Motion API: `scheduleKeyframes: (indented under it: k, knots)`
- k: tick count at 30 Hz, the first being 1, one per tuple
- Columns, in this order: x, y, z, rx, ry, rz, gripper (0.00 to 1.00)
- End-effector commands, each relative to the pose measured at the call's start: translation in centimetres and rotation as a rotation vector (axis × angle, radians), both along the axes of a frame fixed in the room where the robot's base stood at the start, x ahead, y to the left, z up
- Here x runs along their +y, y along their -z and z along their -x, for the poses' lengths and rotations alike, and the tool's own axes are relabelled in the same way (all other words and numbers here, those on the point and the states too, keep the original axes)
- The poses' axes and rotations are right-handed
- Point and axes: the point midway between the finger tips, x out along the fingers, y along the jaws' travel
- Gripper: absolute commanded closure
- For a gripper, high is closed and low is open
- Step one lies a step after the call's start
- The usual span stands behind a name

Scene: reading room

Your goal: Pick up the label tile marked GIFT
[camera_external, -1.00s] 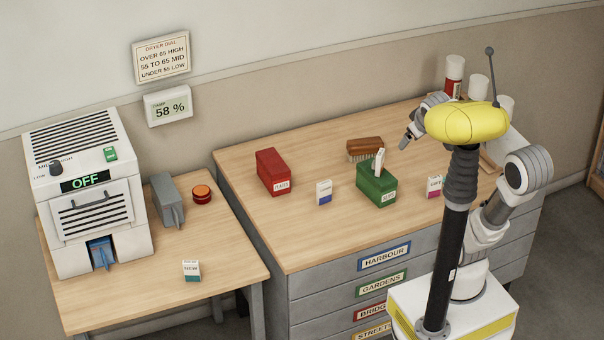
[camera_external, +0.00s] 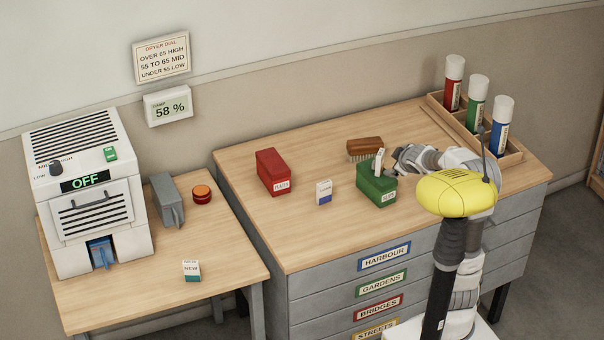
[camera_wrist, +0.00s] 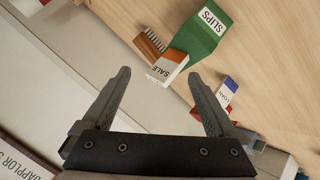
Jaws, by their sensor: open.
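The GIFT tile does not show in either current view; in the external view my yellow-topped body and arm cover the area right of the green box (camera_external: 376,186). My gripper (camera_wrist: 160,73) is open with nothing between its fingers. In the wrist view an orange-and-white SALE tile (camera_wrist: 168,68) shows beyond the fingertips, beside the green SLIPS box (camera_wrist: 203,32). A blue, red and white LOAN tile (camera_wrist: 228,92) shows to the right of the right finger. In the external view my wrist is right of the green box, and the fingertips cannot be made out.
A brush (camera_external: 364,149) lies behind the green box. A red box (camera_external: 273,171) and a white-and-blue tile (camera_external: 324,193) stand to the left. A dryer (camera_external: 88,196) stands on the left table.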

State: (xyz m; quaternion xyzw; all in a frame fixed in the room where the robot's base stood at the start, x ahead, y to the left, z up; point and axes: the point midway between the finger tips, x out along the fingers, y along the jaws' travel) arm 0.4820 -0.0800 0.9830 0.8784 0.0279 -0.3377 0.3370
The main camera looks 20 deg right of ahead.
Motion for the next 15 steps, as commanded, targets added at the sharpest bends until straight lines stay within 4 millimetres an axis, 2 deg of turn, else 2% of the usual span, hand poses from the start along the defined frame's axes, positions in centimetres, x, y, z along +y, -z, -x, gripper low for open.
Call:
scheduleKeyframes:
  k: [1, 3, 10, 11, 13, 15]
  knots:
    - [-1.9, -0.1, 0.5, -0.005, 0.042, -0.040, 0.07]
    - [-3.9, 0.5, 1.1, -0.027, 0.094, -0.109, 0.07]
    - [-9.5, 2.1, 4.5, -0.119, 0.263, -0.365, 0.07]
    - [-10.1, 2.7, 4.9, -0.134, 0.281, -0.402, 0.07]
    - [-11.4, 6.5, 5.0, -0.189, 0.304, -0.491, 0.07]
    - [-12.2, 8.4, 4.5, -0.238, 0.302, -0.540, 0.07]
